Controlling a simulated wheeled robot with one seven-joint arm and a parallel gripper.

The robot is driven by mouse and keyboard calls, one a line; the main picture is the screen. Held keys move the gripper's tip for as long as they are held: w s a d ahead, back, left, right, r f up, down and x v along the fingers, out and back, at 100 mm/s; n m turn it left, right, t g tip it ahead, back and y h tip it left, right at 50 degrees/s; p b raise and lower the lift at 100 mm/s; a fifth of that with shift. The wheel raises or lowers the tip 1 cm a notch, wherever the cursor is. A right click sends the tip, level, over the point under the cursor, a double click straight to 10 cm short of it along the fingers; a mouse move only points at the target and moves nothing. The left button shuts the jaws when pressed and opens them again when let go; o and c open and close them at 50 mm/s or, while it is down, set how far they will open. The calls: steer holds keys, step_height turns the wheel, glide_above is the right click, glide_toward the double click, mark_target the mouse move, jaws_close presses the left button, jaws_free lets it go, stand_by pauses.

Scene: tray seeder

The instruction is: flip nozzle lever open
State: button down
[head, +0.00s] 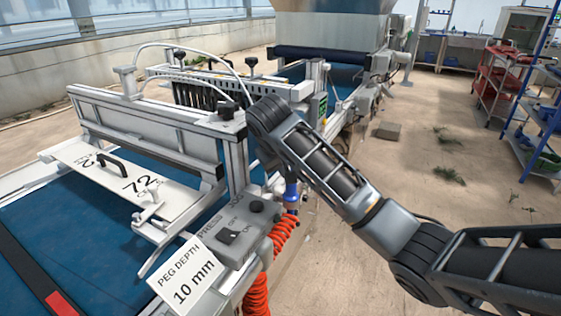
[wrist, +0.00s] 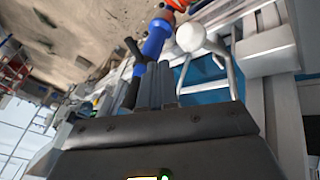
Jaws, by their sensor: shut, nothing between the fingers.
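In the wrist view the blue nozzle (wrist: 157,38) hangs just beyond the fingertips, with the orange hose (wrist: 180,4) at its upper end. A short dark piece, apparently its lever (wrist: 134,48), sticks out from its left side. My gripper (wrist: 157,72) is shut and empty, its fingers pointing at the nozzle's lower part. I cannot tell whether the fingers touch the nozzle or lever. In the head view the blue nozzle (head: 291,191) shows beside the machine frame, above the orange coiled hose (head: 284,232). My arm hides the gripper there.
A grey control box (head: 240,235) with a switch and the peg depth sign (head: 188,276) are left of the nozzle. In the wrist view a white round-ended part (wrist: 190,37) and metal frame (wrist: 265,50) stand close on the right.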

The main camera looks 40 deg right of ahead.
steer(key=shift+s+d+f, duration=0.1)
steer(key=shift+d+f, duration=0.6)
steer(key=shift+d, duration=0.3)
steer(key=shift+s+d+f, duration=0.1)
steer(key=shift+d+f, duration=0.6)
steer(key=shift+d, duration=0.3)
steer(key=shift+p, duration=0.3)
